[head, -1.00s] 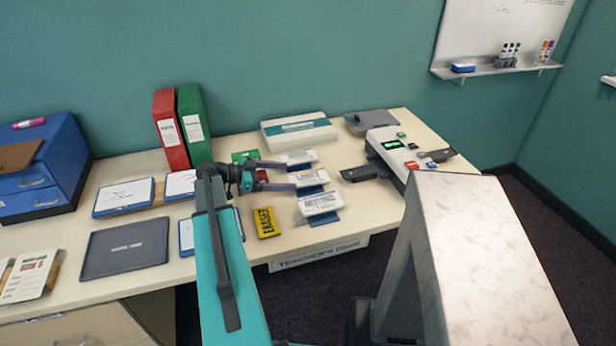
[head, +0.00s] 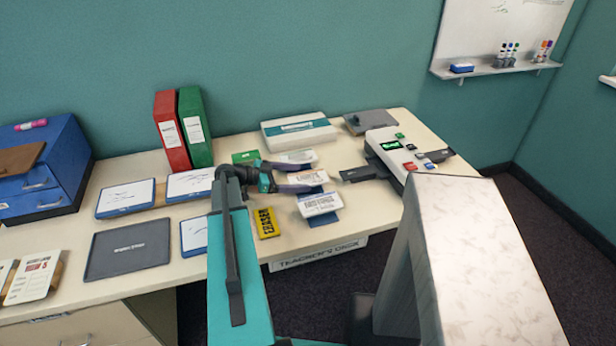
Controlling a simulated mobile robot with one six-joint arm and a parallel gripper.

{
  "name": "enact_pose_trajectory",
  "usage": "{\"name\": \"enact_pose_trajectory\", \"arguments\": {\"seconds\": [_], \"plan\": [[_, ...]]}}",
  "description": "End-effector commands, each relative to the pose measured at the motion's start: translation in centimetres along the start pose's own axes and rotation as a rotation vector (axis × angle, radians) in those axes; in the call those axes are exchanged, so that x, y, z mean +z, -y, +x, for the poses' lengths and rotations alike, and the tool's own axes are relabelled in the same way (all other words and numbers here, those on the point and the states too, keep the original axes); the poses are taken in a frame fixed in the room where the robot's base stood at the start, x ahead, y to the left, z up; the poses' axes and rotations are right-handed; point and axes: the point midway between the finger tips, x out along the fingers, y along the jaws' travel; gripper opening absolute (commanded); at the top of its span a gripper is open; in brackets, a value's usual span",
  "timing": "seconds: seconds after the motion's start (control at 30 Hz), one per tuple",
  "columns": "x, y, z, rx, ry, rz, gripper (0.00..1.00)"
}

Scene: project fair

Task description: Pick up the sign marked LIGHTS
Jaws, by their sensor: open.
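The LIGHTS sign (head: 308,178) is a small white plate with dark lettering on a blue base, standing in the middle of a short column of similar signs on the desk. My gripper (head: 311,177) is open, with its two fingers pointing right. One finger lies over the far side of the LIGHTS sign and the other over its near side, hiding parts of it. I cannot tell whether the fingers touch it. Another white sign (head: 297,156) stands behind it, and one more white sign (head: 320,202) stands in front; their lettering is hard to read.
A yellow eraser box (head: 265,223) lies left of the front sign. A green item (head: 245,157) and a white-teal box (head: 298,131) are behind. A white device (head: 393,152) with dark side arms stands to the right. Red (head: 171,130) and green (head: 195,125) binders stand behind left.

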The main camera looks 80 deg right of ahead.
Motion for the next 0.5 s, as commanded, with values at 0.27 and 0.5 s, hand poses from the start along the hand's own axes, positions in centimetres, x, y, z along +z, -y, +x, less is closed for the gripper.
{"name": "enact_pose_trajectory", "arguments": {"seconds": [0.27,0.5], "plan": [[0.1,0.0,1.7,0.0,0.0,-0.001,0.84],[0.1,0.0,1.6,-0.001,0.001,-0.001,0.84]]}}
